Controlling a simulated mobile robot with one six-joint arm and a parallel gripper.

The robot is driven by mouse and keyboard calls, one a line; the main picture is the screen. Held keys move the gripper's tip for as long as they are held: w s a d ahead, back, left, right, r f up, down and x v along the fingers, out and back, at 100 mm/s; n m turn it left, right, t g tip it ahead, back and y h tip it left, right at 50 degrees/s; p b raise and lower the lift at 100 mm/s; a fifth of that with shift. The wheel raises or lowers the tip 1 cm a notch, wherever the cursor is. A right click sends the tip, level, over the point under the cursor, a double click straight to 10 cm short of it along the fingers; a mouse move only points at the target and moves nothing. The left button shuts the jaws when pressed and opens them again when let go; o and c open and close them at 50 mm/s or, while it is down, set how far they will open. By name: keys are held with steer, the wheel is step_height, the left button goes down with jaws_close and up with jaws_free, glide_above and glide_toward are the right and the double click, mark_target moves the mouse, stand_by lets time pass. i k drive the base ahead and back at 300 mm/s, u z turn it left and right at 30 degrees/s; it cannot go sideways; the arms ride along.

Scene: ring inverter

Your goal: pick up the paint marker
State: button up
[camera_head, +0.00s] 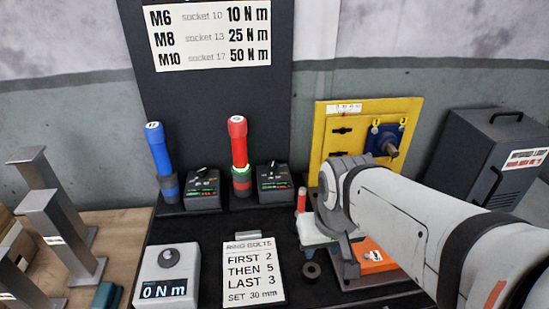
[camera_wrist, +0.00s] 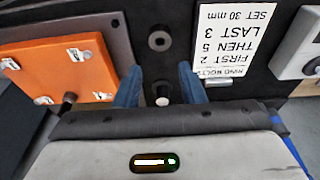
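A small upright red-and-white stick, which looks like the paint marker (camera_head: 301,200), stands on the black bench just left of my arm in the head view. My gripper (camera_wrist: 160,84) shows in the wrist view with its two blue fingers apart. Between the fingers is a small pale-topped round thing (camera_wrist: 162,93), with dark gaps on both sides. It may be the marker seen from above, but I cannot tell for certain. My wrist hides part of the bench in the head view, and the fingertips are not clear there.
A dark ring (camera_head: 311,270) lies near the gripper. The ring bolts card (camera_head: 253,272) and torque display (camera_head: 167,275) are to the left. An orange box (camera_head: 372,255) is to the right, partly behind my arm. Blue (camera_head: 160,160) and red (camera_head: 239,155) handled tools stand behind.

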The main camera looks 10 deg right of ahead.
mark_target(302, 194)
steer(key=z, duration=0.05)
steer(key=k, duration=0.5)
steer(key=u, duration=1.15)
steer(key=k, duration=0.85)
steer(key=z, duration=1.05)
steer(key=i, duration=1)
steer(key=z, duration=0.05)
